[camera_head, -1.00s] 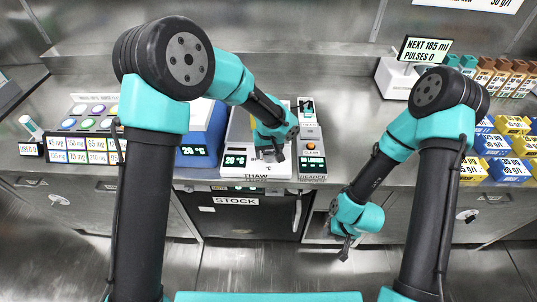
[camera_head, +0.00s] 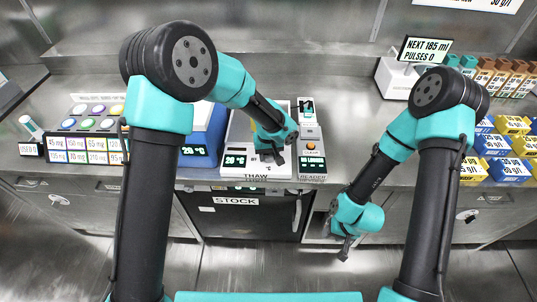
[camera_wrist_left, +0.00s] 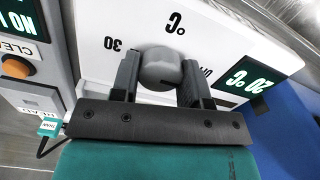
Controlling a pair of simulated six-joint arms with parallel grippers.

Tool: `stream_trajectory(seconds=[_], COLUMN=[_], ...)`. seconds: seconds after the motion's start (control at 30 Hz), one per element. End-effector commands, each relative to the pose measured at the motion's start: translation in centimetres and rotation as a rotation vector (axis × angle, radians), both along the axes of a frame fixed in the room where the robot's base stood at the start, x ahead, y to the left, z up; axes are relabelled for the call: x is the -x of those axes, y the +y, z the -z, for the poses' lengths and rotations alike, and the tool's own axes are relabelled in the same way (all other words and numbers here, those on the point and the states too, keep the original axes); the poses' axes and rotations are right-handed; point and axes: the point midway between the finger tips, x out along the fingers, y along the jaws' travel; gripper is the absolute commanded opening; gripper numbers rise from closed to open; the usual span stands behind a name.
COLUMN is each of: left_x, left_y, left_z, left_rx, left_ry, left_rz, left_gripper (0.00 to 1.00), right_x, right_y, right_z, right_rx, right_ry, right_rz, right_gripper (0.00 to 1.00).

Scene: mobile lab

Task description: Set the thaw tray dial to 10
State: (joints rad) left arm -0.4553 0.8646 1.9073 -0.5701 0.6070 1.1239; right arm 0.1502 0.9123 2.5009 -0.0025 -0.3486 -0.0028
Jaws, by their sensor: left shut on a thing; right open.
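The thaw tray (camera_head: 256,172) is a white unit on the counter with a "THAW" label at its front edge. My right gripper (camera_head: 345,247) is open and empty, low in front of the counter.
The reader (camera_head: 312,163) with an orange button stands right beside the tray. A blue unit (camera_head: 203,130) with a green display is on the left. Racks of coloured boxes (camera_head: 495,145) stand at the far right. A stock cabinet (camera_head: 237,217) is below.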

Motion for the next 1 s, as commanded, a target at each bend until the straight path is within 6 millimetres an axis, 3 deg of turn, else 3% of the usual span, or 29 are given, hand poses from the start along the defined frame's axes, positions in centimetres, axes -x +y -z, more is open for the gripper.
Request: stream_trajectory(seconds=[0.47,1.0], left_x=[-0.01,-0.01], left_y=[-0.01,-0.09], left_z=[-0.03,-0.04], left_rx=[0.0,0.0], left_ry=[0.0,-0.001], left_rz=[0.081,0.507], left_gripper=[0.18,0.18], right_x=[0.0,0.0], right_y=[0.0,0.0], right_z=[0.0,0.0], right_rx=[0.0,0.0], right_ry=[0.0,0.0], right_rz=[0.0,0.0], right_gripper=[0.43,0.43])
